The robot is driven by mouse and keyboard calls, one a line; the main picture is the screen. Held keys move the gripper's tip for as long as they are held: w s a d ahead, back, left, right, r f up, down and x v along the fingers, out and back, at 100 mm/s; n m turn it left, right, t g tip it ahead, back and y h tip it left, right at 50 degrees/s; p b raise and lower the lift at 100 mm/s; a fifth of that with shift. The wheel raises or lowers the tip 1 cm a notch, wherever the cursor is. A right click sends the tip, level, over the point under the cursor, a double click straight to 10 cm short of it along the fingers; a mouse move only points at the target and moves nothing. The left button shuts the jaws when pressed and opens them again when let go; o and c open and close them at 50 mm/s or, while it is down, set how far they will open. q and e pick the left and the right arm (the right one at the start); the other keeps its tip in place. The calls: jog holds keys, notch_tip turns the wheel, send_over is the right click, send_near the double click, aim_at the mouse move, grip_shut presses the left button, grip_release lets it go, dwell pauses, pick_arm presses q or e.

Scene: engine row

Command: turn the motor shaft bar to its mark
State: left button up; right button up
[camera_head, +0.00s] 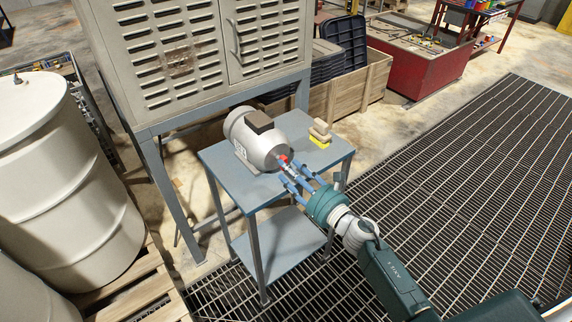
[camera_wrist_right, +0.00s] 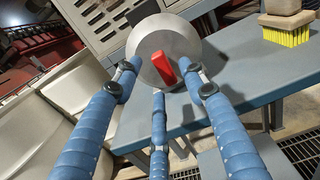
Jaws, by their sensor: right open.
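The grey motor (camera_head: 254,142) lies on its side on the blue-grey table (camera_head: 222,164). Its round end face (camera_wrist_right: 150,42) fills the upper middle of the right wrist view. The red shaft bar (camera_head: 283,160) sticks out of that face; in the wrist view the bar (camera_wrist_right: 164,68) is tilted, its top leaning slightly left. My right gripper (camera_head: 294,176) is open, its blue fingers pointing at the bar. In the wrist view the fingers are spread around the bar, with no clear contact. I cannot make out a mark. My left gripper is not in view.
A brush with yellow bristles (camera_head: 319,140) stands on the table right of the motor. A louvred cabinet (camera_head: 185,60) stands behind, white drums (camera_head: 65,180) stand at the left, and a wooden crate (camera_head: 375,82) is at the back. Grating floor (camera_head: 470,170) lies open at the right.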

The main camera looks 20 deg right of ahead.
jog(key=shift+x, duration=1.1)
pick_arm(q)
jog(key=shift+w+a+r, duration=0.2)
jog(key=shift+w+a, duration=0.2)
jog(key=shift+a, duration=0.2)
pick_arm(e)
jog(key=shift+d, duration=0.1)
grip_shut()
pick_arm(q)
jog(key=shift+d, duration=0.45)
